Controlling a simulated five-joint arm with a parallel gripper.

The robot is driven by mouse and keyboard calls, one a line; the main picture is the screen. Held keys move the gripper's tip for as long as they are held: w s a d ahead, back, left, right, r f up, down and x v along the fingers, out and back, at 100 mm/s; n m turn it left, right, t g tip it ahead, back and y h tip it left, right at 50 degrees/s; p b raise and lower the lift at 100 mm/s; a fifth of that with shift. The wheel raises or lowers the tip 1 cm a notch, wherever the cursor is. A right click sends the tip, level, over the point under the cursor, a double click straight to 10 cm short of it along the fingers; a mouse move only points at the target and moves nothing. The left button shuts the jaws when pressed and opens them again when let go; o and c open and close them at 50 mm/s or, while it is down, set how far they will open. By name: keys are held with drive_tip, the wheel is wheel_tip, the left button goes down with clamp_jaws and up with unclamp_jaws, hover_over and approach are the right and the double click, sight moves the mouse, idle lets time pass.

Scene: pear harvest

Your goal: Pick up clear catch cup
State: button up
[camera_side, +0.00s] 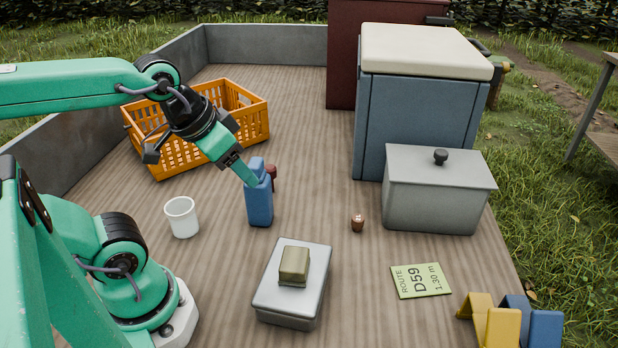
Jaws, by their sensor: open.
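The catch cup (182,218) is whitish and looks empty. It stands upright on the wooden deck, left of the middle. My gripper (246,176) is to the right of the cup and higher, pointing down and to the right. Its jaws are open, and the cup is not between them. The green fingers overlap the top of a blue bottle-like block (259,203); I cannot tell whether they touch it.
An orange crate (243,121) stands behind the cup. A dark red item (272,172) is partly hidden behind the blue block. A grey lidded box (432,200) and a blue cooler (418,120) stand right. A scale-like tray (268,297) sits in front.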

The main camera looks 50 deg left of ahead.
drive_tip(key=shift+o, duration=0.5)
drive_tip(key=o, duration=0.7)
drive_tip(key=shift+c, duration=0.2)
drive_tip(key=n+g, duration=0.6)
hover_over(183, 218)
drive_tip(key=a, duration=0.4)
wheel_tip(183, 218, down, 15)
drive_tip(key=shift+w+d+f, duration=0.1)
drive_tip(key=shift+w+f, duration=0.05)
drive_tip(key=shift+f, duration=0.5)
drive_tip(key=shift+w+d+f, duration=0.1)
drive_tip(key=shift+w+f, duration=0.05)
drive_tip(key=shift+f, duration=0.5)
drive_tip(key=shift+f, duration=0.15)
